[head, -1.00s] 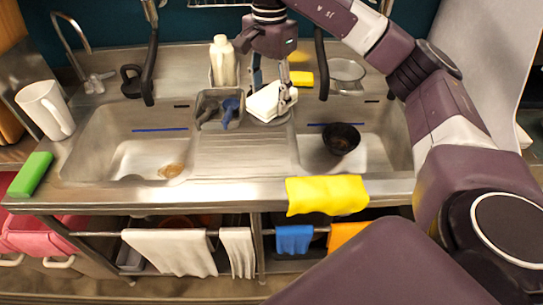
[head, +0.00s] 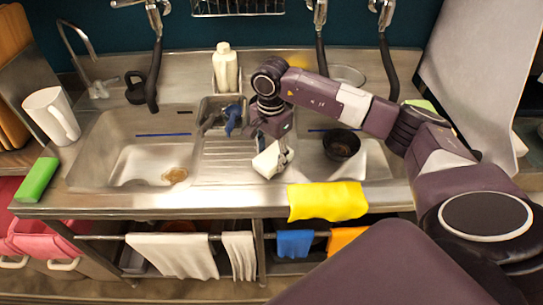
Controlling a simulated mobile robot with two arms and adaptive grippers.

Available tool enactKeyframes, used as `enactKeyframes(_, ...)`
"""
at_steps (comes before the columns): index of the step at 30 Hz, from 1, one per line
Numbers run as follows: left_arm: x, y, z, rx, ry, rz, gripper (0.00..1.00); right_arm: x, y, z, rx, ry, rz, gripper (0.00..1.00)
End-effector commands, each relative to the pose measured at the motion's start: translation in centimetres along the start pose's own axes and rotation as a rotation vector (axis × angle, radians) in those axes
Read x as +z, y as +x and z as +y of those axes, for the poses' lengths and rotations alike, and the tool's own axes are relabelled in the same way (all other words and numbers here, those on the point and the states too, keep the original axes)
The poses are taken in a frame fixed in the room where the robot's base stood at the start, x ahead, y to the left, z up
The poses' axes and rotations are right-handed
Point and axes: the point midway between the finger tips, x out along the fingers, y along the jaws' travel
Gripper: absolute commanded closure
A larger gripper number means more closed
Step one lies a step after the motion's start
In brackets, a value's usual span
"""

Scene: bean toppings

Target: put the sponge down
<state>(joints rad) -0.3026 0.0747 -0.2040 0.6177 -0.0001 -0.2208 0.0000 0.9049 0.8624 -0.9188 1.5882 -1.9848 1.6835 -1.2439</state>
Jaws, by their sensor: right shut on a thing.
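My right gripper (head: 279,156) is shut on a white, block-like thing (head: 266,163), which looks like a sponge. It is tilted and held over the front of the ribbed drainboard, between the two sink basins. The gripper fingers cover part of it, and I cannot tell whether it touches the metal below. My left gripper is not in view.
A black bowl (head: 341,145) sits in the right basin, close to my right gripper. A yellow cloth (head: 327,201) hangs over the front edge. A green block (head: 37,179) and a white mug (head: 52,115) stand at left. A white bottle (head: 225,68) stands behind.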

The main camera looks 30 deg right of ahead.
Motion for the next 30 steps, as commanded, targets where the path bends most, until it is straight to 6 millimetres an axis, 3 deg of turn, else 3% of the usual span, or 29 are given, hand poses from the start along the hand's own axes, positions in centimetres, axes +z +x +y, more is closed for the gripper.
enactKeyframes(3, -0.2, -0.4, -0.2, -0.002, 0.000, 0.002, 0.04, 0.0, 0.9, 0.0, 0.001, 0.001, 0.000, 0.77)
enactKeyframes(14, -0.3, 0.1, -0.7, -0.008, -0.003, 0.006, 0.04, 0.0, 1.5, 0.0, 0.000, 0.000, 0.001, 0.77)
enactKeyframes(15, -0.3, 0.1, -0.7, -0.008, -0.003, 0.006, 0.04, 0.0, 1.5, 0.0, 0.000, 0.000, 0.000, 0.52)
enactKeyframes(19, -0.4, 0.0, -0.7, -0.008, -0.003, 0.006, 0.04, 0.0, 1.4, 0.0, 0.000, 0.000, 0.000, 0.38)
enactKeyframes(30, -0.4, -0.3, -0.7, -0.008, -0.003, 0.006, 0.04, 0.0, 1.0, 0.0, 0.000, 0.000, 0.000, 0.35)
